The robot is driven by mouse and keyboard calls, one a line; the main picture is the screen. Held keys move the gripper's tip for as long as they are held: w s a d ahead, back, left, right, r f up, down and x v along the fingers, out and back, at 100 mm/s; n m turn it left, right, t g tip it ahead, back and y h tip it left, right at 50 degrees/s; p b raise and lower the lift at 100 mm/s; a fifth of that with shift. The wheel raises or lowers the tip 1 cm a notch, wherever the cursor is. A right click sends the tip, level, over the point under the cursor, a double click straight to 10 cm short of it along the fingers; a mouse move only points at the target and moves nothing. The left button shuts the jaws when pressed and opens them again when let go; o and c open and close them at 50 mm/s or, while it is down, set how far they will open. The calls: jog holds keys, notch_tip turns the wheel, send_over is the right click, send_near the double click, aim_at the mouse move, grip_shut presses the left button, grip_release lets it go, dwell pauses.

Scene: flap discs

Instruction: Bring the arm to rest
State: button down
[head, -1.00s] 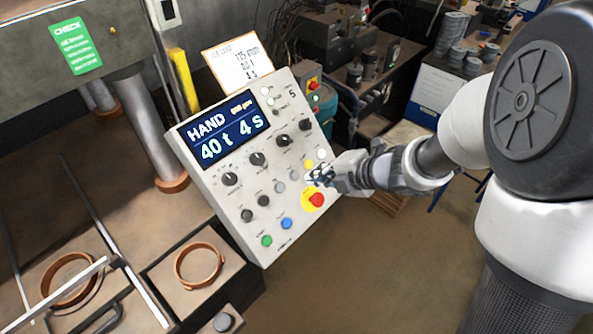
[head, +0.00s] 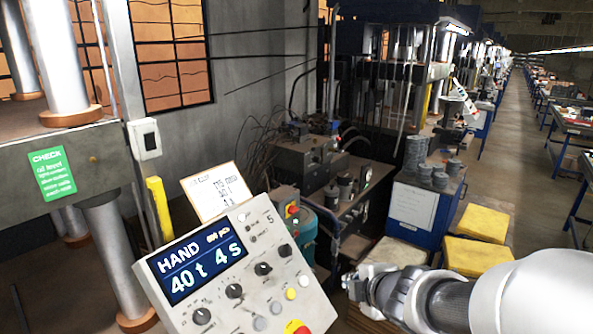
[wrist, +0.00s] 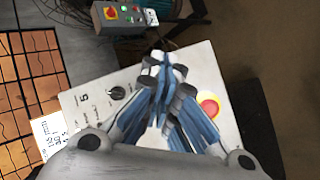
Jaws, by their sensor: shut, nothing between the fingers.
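My gripper (head: 352,283) is at the lower middle of the head view, just right of the control panel, and my arm runs off to the lower right. In the wrist view my gripper (wrist: 163,62) has its blue-grey fingers together, with nothing between them. The control panel (head: 215,307) is tilted, and its display reads HAND, 40 t, 4 s. The panel also shows behind the fingers in the wrist view (wrist: 200,70), with its red button (wrist: 209,106) to the right of them. In the head view the red button (head: 298,328) is cut by the bottom edge.
A paper card (head: 217,190) stands behind the panel. A press with a green CHECK sign (head: 52,172) is at left. A blue-and-white cabinet (head: 412,208) and yellow-topped blocks (head: 483,222) stand beyond my arm. An aisle (head: 510,150) runs back at right.

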jog(key=s+d+m+h+b, duration=0.3)
jog(key=s+d+m+h, duration=0.1)
jog(key=s+d+m, duration=0.3)
jog(key=s+a+f+m+g+y+b, duration=0.1)
jog(key=s+a+f+m+g+b, duration=0.1)
jog(key=s+m, duration=0.4)
jog(key=s+a+f+m+g+y+b, duration=0.1)
jog(key=s+a+f+m+g+b, duration=0.2)
jog(key=s, duration=1)
notch_tip(320, 180, down, 2)
jog(key=m, duration=0.3)
jog(key=shift+s+a+b, duration=0.15)
jog(key=shift+s+b, duration=0.15)
jog(key=shift+b, duration=0.1)
jog(key=shift+a, duration=0.1)
